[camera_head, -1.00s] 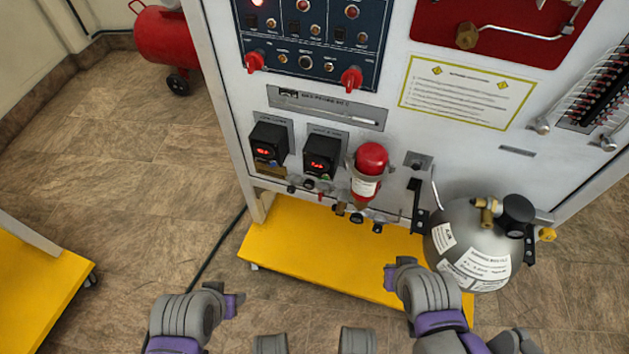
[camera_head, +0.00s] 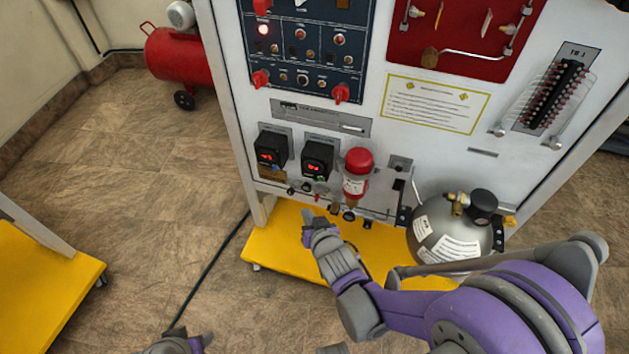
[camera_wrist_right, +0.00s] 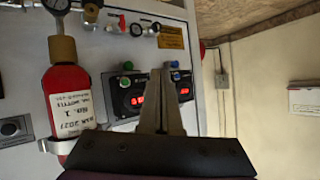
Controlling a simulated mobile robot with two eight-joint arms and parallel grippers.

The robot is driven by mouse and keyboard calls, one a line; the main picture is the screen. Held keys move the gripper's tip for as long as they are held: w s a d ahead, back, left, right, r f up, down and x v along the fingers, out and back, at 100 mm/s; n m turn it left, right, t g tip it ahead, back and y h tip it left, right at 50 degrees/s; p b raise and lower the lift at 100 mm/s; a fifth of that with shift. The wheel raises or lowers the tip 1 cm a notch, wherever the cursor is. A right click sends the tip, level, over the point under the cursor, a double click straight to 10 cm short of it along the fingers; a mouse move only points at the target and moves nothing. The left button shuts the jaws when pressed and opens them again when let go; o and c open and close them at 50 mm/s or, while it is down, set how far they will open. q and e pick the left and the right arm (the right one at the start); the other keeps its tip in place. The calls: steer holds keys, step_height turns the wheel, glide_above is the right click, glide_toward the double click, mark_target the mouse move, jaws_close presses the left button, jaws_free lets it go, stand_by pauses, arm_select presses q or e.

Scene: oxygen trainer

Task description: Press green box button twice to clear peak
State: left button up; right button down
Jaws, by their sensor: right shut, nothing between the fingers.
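Two black boxes with red lit displays sit on the white panel: a left box (camera_head: 271,149) and a right box (camera_head: 318,158). In the right wrist view, which looks upside down, a green button (camera_wrist_right: 125,82) is on the box beside the red bottle, and a blue button (camera_wrist_right: 176,76) is on the other. My right gripper (camera_head: 307,228) is below the right box, apart from it; in the wrist view its shut, empty fingers (camera_wrist_right: 160,72) partly cover the boxes. My left gripper (camera_head: 206,340) is at the bottom edge, mostly cut off.
A red bottle (camera_head: 358,172) hangs right of the boxes, with small gauges and fittings below. A grey tank (camera_head: 447,232) stands on the yellow base (camera_head: 283,247). A red compressor (camera_head: 180,55) is at the back left.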

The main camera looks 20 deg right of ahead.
mark_target(321, 179)
steer(key=shift+d, duration=0.1)
steer(key=w+d, duration=0.5)
steer(key=w, duration=0.2)
steer(key=shift+w+b, duration=0.15)
steer(key=shift+b, duration=0.15)
stand_by(2.1)
steer(key=shift+w+d, duration=0.2)
steer(key=shift+w, duration=0.15)
steer(key=shift+w+d, duration=0.1)
steer(key=shift+w, duration=0.15)
stand_by(1.0)
steer(key=shift+s+a, duration=0.4)
steer(key=shift+s, duration=0.2)
steer(key=shift+w+d, duration=0.1)
steer(key=shift+w+d, duration=0.2)
steer(key=shift+w, duration=0.05)
